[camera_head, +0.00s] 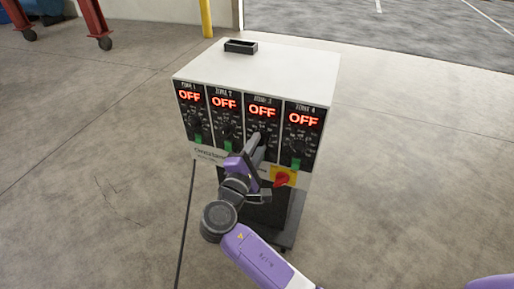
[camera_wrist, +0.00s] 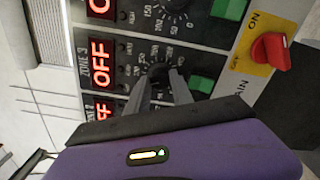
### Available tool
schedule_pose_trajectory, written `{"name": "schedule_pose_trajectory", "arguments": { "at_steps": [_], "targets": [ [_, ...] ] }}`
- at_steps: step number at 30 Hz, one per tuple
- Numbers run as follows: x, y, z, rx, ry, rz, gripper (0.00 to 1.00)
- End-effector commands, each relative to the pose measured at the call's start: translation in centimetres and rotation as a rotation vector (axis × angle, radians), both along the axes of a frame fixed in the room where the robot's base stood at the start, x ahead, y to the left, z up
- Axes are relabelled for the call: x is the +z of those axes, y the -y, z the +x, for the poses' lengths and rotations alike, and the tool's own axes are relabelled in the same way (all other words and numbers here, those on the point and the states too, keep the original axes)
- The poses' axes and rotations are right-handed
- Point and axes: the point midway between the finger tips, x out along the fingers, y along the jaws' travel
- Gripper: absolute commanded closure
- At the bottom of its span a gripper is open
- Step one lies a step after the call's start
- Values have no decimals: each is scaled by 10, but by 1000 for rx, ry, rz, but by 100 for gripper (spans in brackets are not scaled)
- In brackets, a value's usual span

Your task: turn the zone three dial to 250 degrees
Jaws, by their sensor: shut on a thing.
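The zone three dial (camera_head: 264,135) is a black knob on the third panel of a white control box. The zone three display (camera_head: 262,110) glows red and reads OFF, also in the wrist view (camera_wrist: 102,53). My gripper (camera_head: 260,147) reaches up to this dial from the front. In the wrist view its two grey fingers (camera_wrist: 160,84) are shut on the dial (camera_wrist: 160,70), one at each side. The fingers hide part of the knob and scale, so I cannot read where the dial points.
The zone one (camera_head: 191,121), zone two (camera_head: 227,130) and zone four (camera_head: 297,147) dials sit alongside, all with displays reading OFF. Green switches lie below the dials. A red main switch (camera_wrist: 270,51) on a yellow plate is close by. A black tray (camera_head: 240,46) lies on the box top.

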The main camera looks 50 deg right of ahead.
Motion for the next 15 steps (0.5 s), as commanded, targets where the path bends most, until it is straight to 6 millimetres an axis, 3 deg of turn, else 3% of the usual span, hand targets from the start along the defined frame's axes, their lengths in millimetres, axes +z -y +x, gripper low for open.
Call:
{"name": "schedule_pose_trajectory", "arguments": {
  "at_steps": [15],
  "targets": [
    [-6,0,-1,-2,454,165,100]
  ]
}}
